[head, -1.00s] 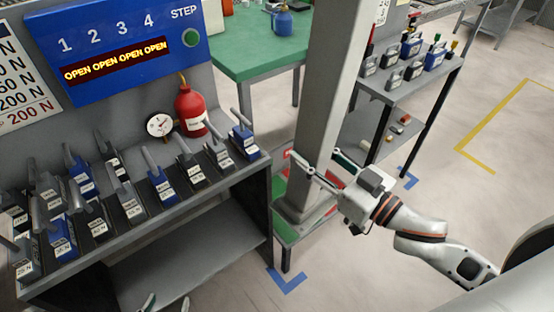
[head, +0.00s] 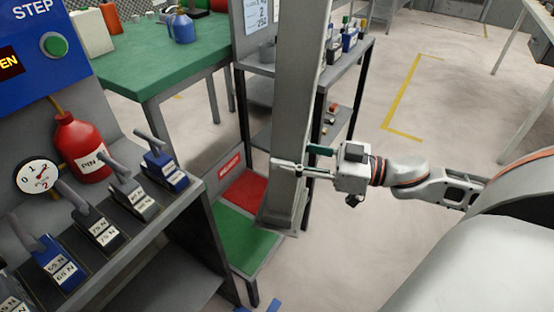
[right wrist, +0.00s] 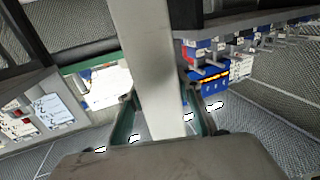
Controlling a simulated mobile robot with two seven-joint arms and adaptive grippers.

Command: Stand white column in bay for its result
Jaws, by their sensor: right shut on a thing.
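The tall white column (head: 292,120) stands roughly upright, with a wider foot at the bottom. My right gripper (head: 303,166) reaches from the right and is shut on the column's lower part. In the right wrist view the column (right wrist: 150,50) runs between my two green-lined fingers. Left of the foot are a green pad (head: 238,240) and a red pad (head: 244,192) on a low stand. The foot overlaps the stand's right edge in the picture; I cannot tell whether it touches. My left gripper is not in view.
A grey bench (head: 150,225) with several labelled blocks, a gauge (head: 37,177) and a red bottle (head: 80,148) is at left. A green table (head: 165,60) stands behind. A shelf rack (head: 345,72) is close behind the column. Floor at right is open.

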